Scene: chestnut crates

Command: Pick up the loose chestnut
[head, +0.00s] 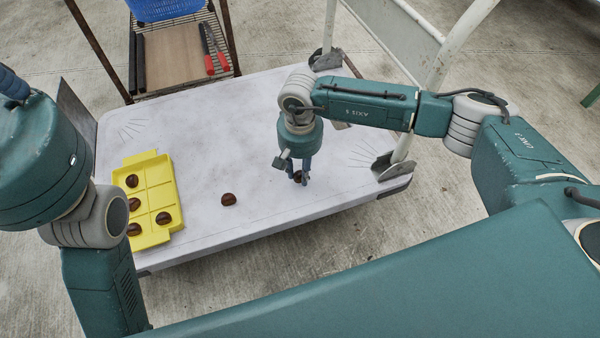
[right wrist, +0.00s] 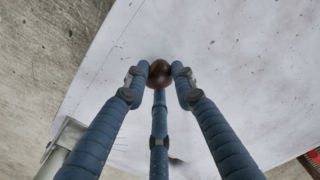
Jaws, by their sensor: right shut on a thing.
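A brown chestnut (right wrist: 159,72) is between the fingertips of my right gripper (head: 298,177), which is shut on it at the right part of the white table (head: 245,120). In the head view the fingers partly hide this chestnut (head: 297,176). I cannot tell whether it touches the table top. Another loose chestnut (head: 229,199) lies on the table left of my right gripper, apart from it.
A yellow compartment tray (head: 166,187) with several chestnuts stands at the table's left. Behind the table, a rack holds a brown board (head: 174,55), red-handled tool (head: 222,60) and blue basket (head: 165,8). A pale metal frame (head: 440,50) rises at the right corner. The table's middle is mostly clear.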

